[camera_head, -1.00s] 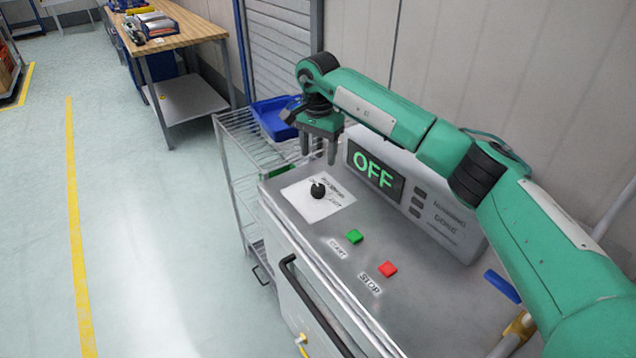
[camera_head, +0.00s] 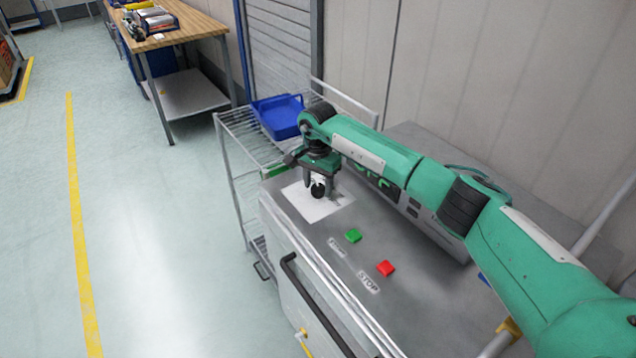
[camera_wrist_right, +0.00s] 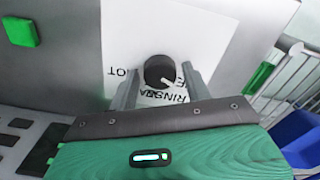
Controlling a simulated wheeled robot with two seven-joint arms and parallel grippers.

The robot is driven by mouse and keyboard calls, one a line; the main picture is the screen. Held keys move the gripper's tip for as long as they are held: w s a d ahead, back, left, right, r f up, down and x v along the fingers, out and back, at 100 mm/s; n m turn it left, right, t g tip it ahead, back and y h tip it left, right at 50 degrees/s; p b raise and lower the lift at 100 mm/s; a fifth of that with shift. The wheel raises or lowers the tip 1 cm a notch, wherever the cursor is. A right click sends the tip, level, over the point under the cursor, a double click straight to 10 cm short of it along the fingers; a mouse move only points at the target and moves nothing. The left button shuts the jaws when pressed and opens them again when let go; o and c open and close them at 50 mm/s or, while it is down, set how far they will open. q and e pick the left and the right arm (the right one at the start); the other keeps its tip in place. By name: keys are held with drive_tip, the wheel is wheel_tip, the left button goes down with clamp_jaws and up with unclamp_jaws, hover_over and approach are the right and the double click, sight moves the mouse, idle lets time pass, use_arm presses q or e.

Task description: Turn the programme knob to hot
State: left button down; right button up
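The black programme knob (camera_head: 318,190) sits on a white label plate (camera_head: 325,208) on top of the grey machine. In the right wrist view the knob (camera_wrist_right: 158,70) has a white pointer mark toward its lower right; the word HOT is printed to its left and RINSE below it. My right gripper (camera_head: 317,182) is over the knob. Its two fingers are spread on either side of the knob, with a gap showing in the wrist view. The display (camera_head: 375,178) is mostly hidden behind my right arm. My left gripper is not in view.
A green button (camera_head: 353,235) and a red STOP button (camera_head: 386,268) are on the machine top in front. A wire rack with a blue tray (camera_head: 278,115) stands beyond the machine. A wooden workbench (camera_head: 185,28) is farther back. The floor at left is clear.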

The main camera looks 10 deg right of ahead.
drive_tip(key=c, duration=0.7)
